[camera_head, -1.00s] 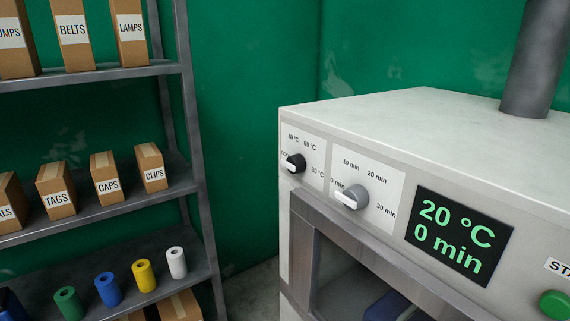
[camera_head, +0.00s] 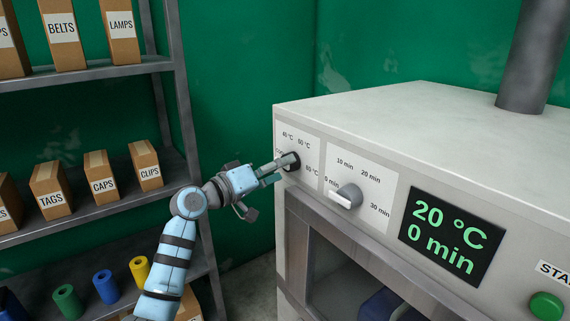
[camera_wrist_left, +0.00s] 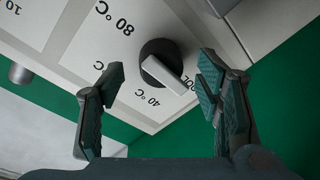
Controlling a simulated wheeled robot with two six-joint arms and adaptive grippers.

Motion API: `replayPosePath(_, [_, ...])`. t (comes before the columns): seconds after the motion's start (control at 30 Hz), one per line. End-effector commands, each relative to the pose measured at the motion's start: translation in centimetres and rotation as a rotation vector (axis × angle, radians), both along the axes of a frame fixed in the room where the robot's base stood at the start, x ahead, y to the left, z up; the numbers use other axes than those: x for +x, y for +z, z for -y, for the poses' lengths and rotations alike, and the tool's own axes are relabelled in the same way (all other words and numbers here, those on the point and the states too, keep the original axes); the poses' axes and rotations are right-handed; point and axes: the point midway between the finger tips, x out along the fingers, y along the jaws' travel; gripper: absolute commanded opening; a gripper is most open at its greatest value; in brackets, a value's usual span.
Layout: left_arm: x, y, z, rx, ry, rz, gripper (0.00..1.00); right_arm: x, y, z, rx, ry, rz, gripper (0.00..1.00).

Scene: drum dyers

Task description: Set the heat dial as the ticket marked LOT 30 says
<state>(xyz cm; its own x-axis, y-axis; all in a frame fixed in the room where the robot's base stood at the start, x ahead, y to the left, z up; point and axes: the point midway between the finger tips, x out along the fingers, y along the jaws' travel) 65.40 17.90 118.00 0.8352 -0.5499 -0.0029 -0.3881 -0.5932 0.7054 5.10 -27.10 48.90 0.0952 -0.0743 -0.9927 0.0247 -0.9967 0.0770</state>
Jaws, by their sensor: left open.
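The heat dial (camera_head: 291,161) is a black knob with a pale pointer bar on the dryer's front, with 40 °C, 60 °C and 80 °C printed around it. In the left wrist view the dial (camera_wrist_left: 160,62) sits between my fingers, its pointer toward the partly hidden COOL mark. My left gripper (camera_head: 275,170) is at the dial and partly covers it. In the left wrist view the left gripper (camera_wrist_left: 160,90) is open, a finger on each side, with no grip on the knob. The display (camera_head: 445,238) reads 20 °C and 0 min. No LOT 30 ticket shows.
The time dial (camera_head: 346,196), grey with a white pointer, sits right of the heat dial, pointing near 0 min. A green start button (camera_head: 547,306) is at far right. A metal shelf (camera_head: 110,222) with labelled boxes and coloured rolls stands left of my arm.

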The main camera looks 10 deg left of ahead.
Motion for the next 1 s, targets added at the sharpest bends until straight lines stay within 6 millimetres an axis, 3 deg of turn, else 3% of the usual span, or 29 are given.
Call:
replayPosePath(0.2, [2.0,0.0,1.2,0.000,0.003,0.000,0.59,0.1,0.0,0.0,0.000,0.000,0.002,0.40])
replayPosePath(0.47, [2.2,-0.1,1.3,0.000,0.004,-0.001,0.59,0.1,0.0,-0.3,0.004,-0.001,0.003,0.40])
replayPosePath(0.5, [2.2,-0.1,1.3,0.000,0.004,-0.001,0.57,0.1,0.0,-0.3,0.004,-0.001,0.003,0.40])
replayPosePath(0.77, [2.2,-0.1,1.3,0.000,0.002,0.001,0.17,0.2,0.0,-0.3,0.004,-0.001,0.004,0.40])
replayPosePath(1.0, [2.2,-0.1,1.3,0.009,0.002,0.010,0.17,0.2,-0.3,-0.3,0.004,-0.001,0.003,0.40])
